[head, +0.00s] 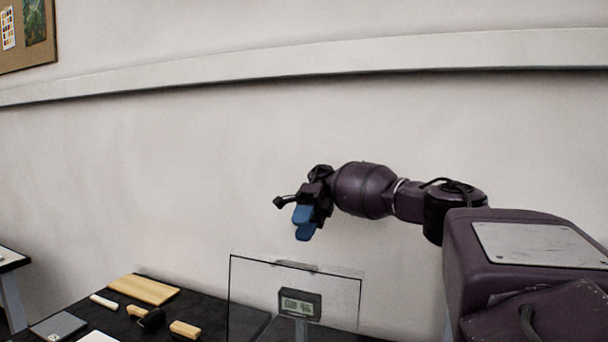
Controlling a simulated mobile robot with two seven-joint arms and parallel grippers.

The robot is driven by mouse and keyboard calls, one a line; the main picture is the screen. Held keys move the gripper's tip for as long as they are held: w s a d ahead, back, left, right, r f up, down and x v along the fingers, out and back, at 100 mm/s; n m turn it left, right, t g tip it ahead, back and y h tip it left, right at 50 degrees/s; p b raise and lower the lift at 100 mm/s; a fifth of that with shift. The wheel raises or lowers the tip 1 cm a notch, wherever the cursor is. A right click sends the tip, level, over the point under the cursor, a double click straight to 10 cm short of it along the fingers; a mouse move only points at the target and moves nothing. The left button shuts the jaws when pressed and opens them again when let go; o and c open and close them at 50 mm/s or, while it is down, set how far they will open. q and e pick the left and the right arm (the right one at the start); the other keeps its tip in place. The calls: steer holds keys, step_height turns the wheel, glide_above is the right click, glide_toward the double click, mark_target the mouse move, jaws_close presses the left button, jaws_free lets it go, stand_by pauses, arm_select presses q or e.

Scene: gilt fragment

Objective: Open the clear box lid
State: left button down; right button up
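A clear pane with a thin dark outline (250,290) rises at the bottom centre, over the right part of the black table. It belongs to the clear box; I cannot tell whether it is the raised lid or a wall, and the lower part of the box is cut off by the frame. A pale handle-like strip (297,266) lies along its top edge. My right gripper (304,224) hangs above the pane, apart from it, with blue fingertips pointing down. The fingertips overlap in this view, so their opening is unclear. No object shows between them. My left gripper is out of view.
A small digital display (300,303) shows through the pane. On the black table (215,303) lie a wooden board (144,290), a dark-headed tool (150,318), a tan block (185,330) and a grey slab (59,326). A plain wall stands behind.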

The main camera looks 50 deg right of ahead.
step_height(320, 180, up, 11)
steer(key=p, duration=0.7)
steer(key=shift+f, duration=0.2)
steer(key=shift+f, duration=0.1)
